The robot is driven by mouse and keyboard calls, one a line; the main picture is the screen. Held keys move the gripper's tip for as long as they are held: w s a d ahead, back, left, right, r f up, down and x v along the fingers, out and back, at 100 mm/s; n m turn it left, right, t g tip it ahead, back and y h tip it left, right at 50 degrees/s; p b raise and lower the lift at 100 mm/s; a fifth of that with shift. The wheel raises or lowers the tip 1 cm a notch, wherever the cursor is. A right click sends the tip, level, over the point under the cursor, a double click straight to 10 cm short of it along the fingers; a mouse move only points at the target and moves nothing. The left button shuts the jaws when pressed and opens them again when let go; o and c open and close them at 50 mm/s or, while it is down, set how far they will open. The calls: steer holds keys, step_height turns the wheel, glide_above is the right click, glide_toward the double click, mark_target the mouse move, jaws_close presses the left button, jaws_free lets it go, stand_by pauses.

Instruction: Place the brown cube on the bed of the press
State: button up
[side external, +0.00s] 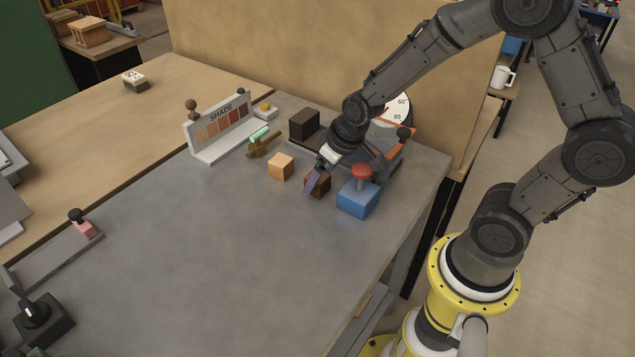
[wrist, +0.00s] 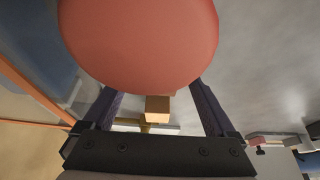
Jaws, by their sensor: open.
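The brown cube (side external: 322,187) sits on the grey table in the side view, partly covered by a finger of my gripper (side external: 316,180). My gripper is open and low at the cube; I cannot tell whether both fingers straddle it. In the wrist view, the open fingers (wrist: 155,100) reach up both sides, and a large red dome hides most of the space between them.
A blue box (side external: 358,199) with a red button (side external: 361,171) stands close to the right of my gripper. A tan cube (side external: 281,167) is on the left, also in the wrist view (wrist: 158,109). A dark block (side external: 304,122) and SHADE board (side external: 221,128) stand behind.

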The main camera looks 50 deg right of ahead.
steer(key=shift+x, duration=0.75)
jaws_close()
